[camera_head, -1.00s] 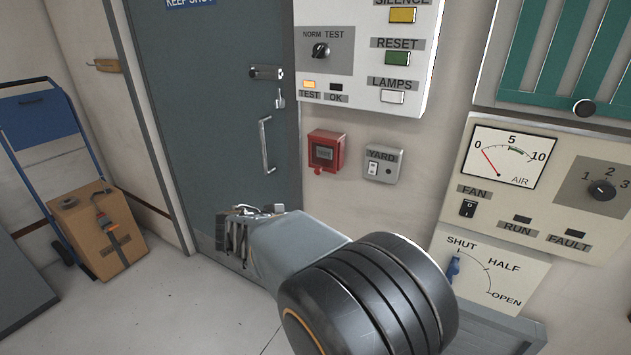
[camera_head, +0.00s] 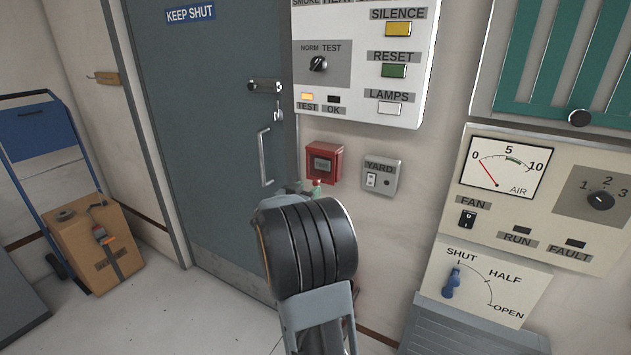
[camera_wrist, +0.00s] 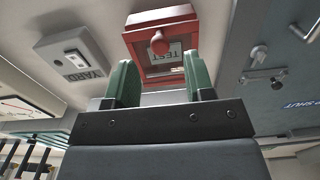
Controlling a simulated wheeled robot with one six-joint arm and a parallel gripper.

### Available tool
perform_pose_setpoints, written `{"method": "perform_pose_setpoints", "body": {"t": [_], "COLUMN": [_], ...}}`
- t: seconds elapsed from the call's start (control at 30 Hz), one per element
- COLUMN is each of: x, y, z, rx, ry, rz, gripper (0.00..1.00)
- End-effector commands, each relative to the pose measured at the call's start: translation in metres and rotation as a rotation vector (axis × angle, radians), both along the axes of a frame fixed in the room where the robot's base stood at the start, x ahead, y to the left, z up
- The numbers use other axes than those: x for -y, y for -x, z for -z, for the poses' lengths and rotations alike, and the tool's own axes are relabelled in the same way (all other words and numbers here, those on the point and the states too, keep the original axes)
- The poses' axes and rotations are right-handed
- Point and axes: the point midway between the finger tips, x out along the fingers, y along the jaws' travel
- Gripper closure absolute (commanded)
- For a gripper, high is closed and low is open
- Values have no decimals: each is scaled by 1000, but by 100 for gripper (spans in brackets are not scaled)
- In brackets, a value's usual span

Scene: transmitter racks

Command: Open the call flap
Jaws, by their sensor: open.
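The red call box (camera_head: 323,160) is on the wall right of the grey door. A flap (camera_wrist: 172,54) on its front, with a label reading TEST upside down in the wrist view, looks closed. In the head view my arm hides most of the gripper just below the box. I cannot tell whether a finger touches.
The YARD switch box (camera_head: 381,176) is close to the right of the call box. The alarm panel (camera_head: 360,65) is above. The door handle (camera_head: 265,157) sticks out at the left. A fan panel (camera_head: 540,205) is at the right.

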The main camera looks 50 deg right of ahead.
Motion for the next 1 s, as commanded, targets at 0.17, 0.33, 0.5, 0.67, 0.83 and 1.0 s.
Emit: {"method": "perform_pose_setpoints", "body": {"t": [0.17, 0.33, 0.5, 0.67, 0.83, 1.0], "x": [28, 44, 50, 51, 51, 51], "y": [-6, -11, -13, -13, -13, -13], "z": [-1, -1, 0, 0, 0, 0], "rx": [-1, -1, -1, -1, -1, -1], "ry": [-1, -1, 0, 0, 0, 0], "rz": [2, 1, 0, 0, 0, 0], "gripper": [51, 51, 51, 51, 54, 70]}}
